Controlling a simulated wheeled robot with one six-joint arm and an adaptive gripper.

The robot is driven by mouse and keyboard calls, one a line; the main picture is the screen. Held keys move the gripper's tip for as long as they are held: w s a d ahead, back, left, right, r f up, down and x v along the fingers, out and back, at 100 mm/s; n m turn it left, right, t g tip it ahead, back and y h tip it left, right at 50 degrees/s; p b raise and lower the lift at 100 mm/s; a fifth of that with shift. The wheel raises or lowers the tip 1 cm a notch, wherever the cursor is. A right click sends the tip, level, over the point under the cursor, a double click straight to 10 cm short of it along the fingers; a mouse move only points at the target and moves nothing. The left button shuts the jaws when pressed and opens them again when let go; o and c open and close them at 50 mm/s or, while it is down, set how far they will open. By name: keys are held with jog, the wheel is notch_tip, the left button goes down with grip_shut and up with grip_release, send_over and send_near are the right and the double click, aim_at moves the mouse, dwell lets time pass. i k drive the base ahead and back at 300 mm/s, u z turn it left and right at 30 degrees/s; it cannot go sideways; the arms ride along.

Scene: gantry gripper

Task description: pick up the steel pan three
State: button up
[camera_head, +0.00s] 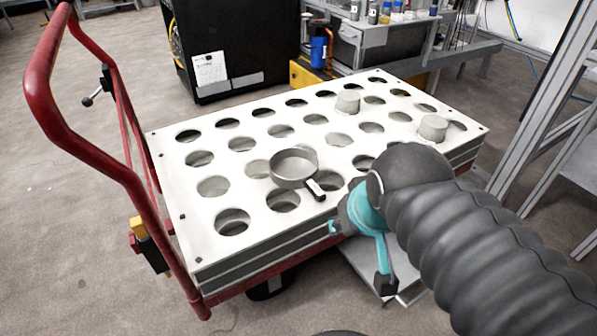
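A round steel pan (294,172) with a short dark-and-light handle (315,189) rests upright on the white perforated top of a cart (213,164). It sits left of the centre, and its handle points toward the front right, in the direction of my gripper. My gripper (360,254) has teal fingers and is at the cart's front edge, right of and nearer than the pan. Its fingers look spread apart with nothing between them, and it is apart from the pan. My dark ribbed arm hides part of the gripper and the cart's front right.
Two grey cylinders stand on the cart top, one at the back (348,102) and one at the right (433,127). A red cart handle (48,75) rises at the left. A black cabinet (235,45) stands behind. A metal frame (537,110) is at the right.

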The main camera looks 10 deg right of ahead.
aim_at(290, 168)
jog(key=u, duration=3.05)
jog(key=k, duration=0.7)
jog(key=z, duration=1.1)
